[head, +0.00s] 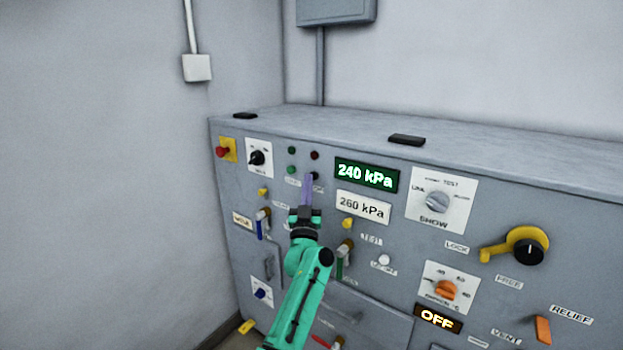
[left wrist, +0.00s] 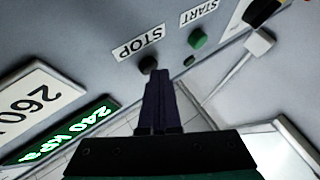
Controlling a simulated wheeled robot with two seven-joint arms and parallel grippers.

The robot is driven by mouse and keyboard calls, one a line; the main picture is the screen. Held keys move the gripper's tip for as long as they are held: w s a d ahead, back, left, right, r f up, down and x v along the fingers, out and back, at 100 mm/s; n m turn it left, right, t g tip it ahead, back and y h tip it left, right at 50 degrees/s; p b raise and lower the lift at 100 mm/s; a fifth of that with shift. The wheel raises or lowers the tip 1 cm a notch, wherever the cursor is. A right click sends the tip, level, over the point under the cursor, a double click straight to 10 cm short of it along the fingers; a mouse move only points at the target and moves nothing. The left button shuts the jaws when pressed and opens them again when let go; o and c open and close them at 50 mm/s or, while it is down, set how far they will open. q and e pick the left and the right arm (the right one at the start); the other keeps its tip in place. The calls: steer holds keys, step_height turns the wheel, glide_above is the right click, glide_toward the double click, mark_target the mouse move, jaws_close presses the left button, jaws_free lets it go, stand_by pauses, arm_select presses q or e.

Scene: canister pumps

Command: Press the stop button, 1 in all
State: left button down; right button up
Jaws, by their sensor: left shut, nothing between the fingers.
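The stop button (left wrist: 148,63) is a small dark round knob beside a white STOP label (left wrist: 138,42) in the left wrist view. It also shows in the head view (head: 315,175), just right of my fingertips. My left gripper (head: 308,178) is shut and empty, its purple fingers pointing at the panel. In the left wrist view the fingertips (left wrist: 158,73) overlap the lower edge of the knob. I cannot tell whether they touch it. My right gripper is in neither view.
A green start button (left wrist: 197,38) sits beside the stop button under a START label. A red button on a yellow plate (head: 223,152) is at far left. A green 240 kPa display (head: 366,175) is to the right. Levers and knobs crowd the panel below.

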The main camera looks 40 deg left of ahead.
arm_select(q)
steer(key=shift+s+p, duration=0.8)
steer(key=shift+s, duration=0.15)
steer(key=s+p, duration=0.3)
steer(key=s, duration=0.2)
steer(key=shift+d, duration=0.1)
stand_by(0.5)
